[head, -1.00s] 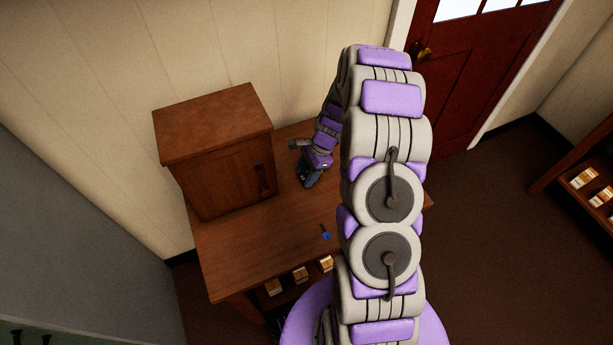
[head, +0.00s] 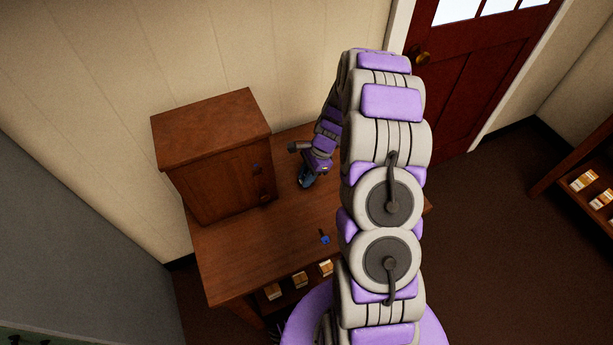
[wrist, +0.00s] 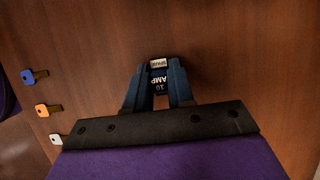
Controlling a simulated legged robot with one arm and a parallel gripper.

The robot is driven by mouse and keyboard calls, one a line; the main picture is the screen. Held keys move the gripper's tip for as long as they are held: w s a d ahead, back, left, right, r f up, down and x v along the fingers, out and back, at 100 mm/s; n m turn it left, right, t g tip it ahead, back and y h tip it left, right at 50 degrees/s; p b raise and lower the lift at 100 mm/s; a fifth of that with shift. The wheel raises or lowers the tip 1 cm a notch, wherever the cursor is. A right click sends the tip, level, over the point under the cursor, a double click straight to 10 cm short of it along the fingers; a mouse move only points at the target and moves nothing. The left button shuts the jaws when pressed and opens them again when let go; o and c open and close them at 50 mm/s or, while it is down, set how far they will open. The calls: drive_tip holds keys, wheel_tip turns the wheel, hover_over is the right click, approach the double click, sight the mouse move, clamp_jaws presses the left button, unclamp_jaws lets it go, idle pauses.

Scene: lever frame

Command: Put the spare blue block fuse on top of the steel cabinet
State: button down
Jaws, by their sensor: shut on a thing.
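The spare fuse (wrist: 159,79) is a small dark blue block with a white "SPARE" label and "AMP 10" print. In the wrist view it sits between the two blue fingers of my gripper (wrist: 158,92), which are shut on it. In the head view my gripper (head: 306,179) is over the tabletop, just right of the cabinet (head: 212,125). The cabinet looks like brown wood, not steel, and its flat top is bare and higher than the gripper. The fuse cannot be made out in the head view, and its height above the table is unclear.
The brown table (head: 235,262) carries the cabinet. Small boxes (head: 299,279) sit below the tabletop. A shelf (head: 580,178) stands far right.

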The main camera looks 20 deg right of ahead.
sight(303, 176)
drive_tip(key=shift+r, duration=0.5)
wheel_tip(303, 176, up, 2)
drive_tip(key=shift+w+r+p, duration=0.1)
drive_tip(key=shift+r+p, duration=0.1)
drive_tip(key=shift+p, duration=0.5)
drive_tip(key=s+a+p, duration=0.1)
drive_tip(key=s, duration=0.4)
drive_tip(key=s+a+r+p, duration=0.1)
drive_tip(key=s+a, duration=0.1)
drive_tip(key=s, duration=0.3)
drive_tip(key=s+a+p, duration=0.1)
drive_tip(key=s+a, duration=0.1)
drive_tip(key=s, duration=0.3)
drive_tip(key=shift+s+r, duration=0.15)
